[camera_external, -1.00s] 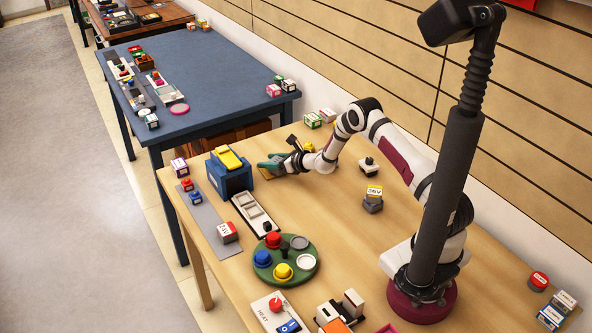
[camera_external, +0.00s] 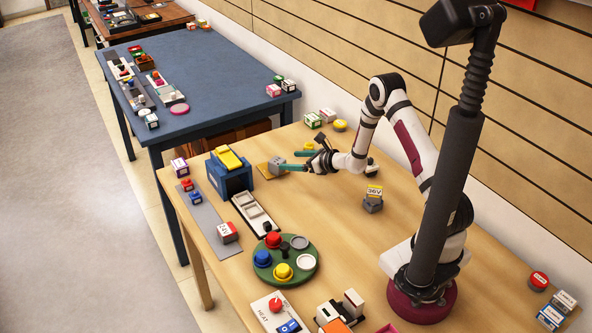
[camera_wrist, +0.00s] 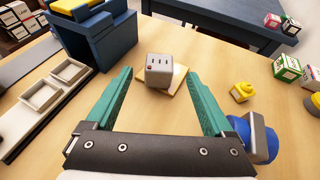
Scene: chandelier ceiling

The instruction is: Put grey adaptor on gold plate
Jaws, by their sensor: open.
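The grey adaptor (camera_wrist: 160,70) is a small grey block with dark slots on top. It rests on the gold plate (camera_wrist: 179,82), a flat yellowish square on the wooden table. In the external view the adaptor (camera_external: 275,164) and the gold plate (camera_external: 264,171) are beside the blue box. My gripper (camera_wrist: 157,80) has its two teal fingers spread wide, with the adaptor ahead of and between the tips, and nothing held. In the external view my gripper (camera_external: 289,161) points left toward the adaptor, close to the tabletop.
The blue box with a yellow top (camera_external: 230,168) stands left of the plate. A white two-compartment tray (camera_external: 254,213) and a green round board (camera_external: 285,260) lie nearer. A yellow piece (camera_wrist: 242,91) and small boxes lie to the right.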

